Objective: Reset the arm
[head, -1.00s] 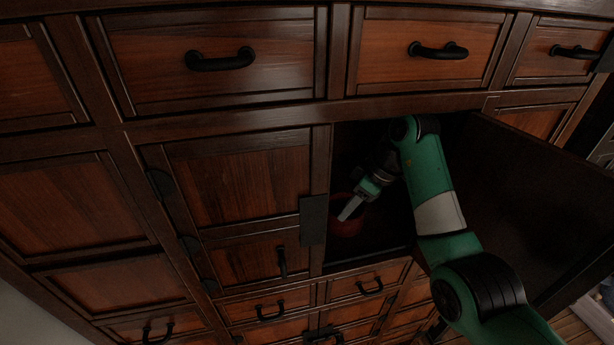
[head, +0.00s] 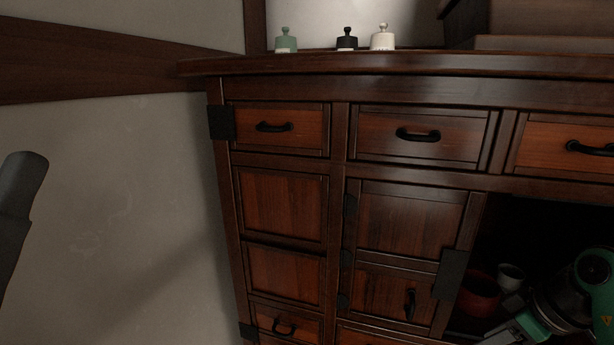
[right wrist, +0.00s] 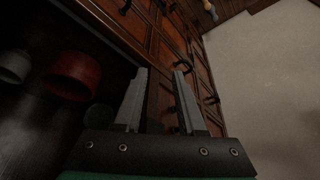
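My right arm (head: 592,285) is at the lower right of the head view, at the open cabinet compartment, and is partly cut off by the frame. In the right wrist view my right gripper (right wrist: 160,72) is open, with a clear gap and nothing between its two grey fingers. Its fingers point along the drawer fronts. A dark rounded part (head: 20,205) at the left edge of the head view may belong to my left arm; no left gripper fingers show.
The dark compartment holds a red pot (head: 478,296) and a pale cup (head: 510,276); the right wrist view shows the red pot (right wrist: 75,75) too. Green, black and white lidded containers (head: 347,40) stand along the cabinet top. A bare wall (head: 120,200) lies left.

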